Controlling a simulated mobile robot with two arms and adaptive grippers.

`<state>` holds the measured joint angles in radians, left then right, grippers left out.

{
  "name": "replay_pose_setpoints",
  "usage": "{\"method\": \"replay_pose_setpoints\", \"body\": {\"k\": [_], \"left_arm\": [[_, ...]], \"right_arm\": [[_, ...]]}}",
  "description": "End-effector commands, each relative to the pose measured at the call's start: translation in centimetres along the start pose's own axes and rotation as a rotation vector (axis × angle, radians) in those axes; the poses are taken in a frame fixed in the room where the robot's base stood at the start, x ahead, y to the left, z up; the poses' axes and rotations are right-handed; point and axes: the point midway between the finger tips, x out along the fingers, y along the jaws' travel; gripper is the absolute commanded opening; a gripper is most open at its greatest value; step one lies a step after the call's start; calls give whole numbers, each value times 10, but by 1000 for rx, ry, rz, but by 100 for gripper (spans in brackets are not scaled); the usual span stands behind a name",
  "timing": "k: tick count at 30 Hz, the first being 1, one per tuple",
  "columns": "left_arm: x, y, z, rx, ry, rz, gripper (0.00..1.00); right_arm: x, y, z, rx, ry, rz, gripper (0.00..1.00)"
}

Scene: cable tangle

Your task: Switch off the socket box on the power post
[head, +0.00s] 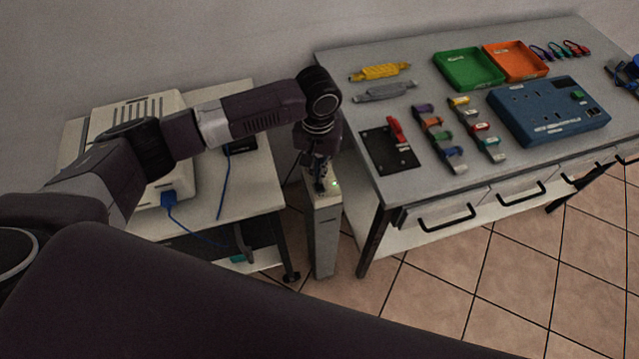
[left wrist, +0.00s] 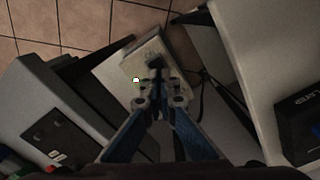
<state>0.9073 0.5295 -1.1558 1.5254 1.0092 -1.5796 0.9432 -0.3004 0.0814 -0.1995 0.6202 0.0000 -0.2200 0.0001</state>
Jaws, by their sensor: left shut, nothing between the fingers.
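The power post (head: 325,238) is a narrow pale upright post between the two tables. The socket box on its top (head: 334,192) shows a small lit green lamp. The left wrist view shows the pale top of the box (left wrist: 140,57) with the lamp bright, greenish white. My left gripper (head: 321,187) points down at the box top, its fingers shut and empty. In the left wrist view the fingertips (left wrist: 158,90) are over the box beside the lamp and hide part of the top. I cannot tell whether they touch it.
The right table (head: 440,190) bears a red-handled switch on a black plate (head: 390,150), coloured tags, trays and a blue socket panel (head: 548,112). The left table (head: 262,190) holds a beige device (head: 178,190) with a blue cable (head: 190,224). Both tables stand close to the post.

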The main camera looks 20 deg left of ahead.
Motion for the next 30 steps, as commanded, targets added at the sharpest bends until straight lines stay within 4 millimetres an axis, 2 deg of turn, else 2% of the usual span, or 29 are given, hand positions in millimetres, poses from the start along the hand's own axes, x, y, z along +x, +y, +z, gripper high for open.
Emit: {"method": "replay_pose_setpoints", "body": {"k": [30], "left_arm": [[10, 0, 0, 0, 0, 1, 0]], "right_arm": [[2, -2, 0, 0, 0, -3, 26]]}}
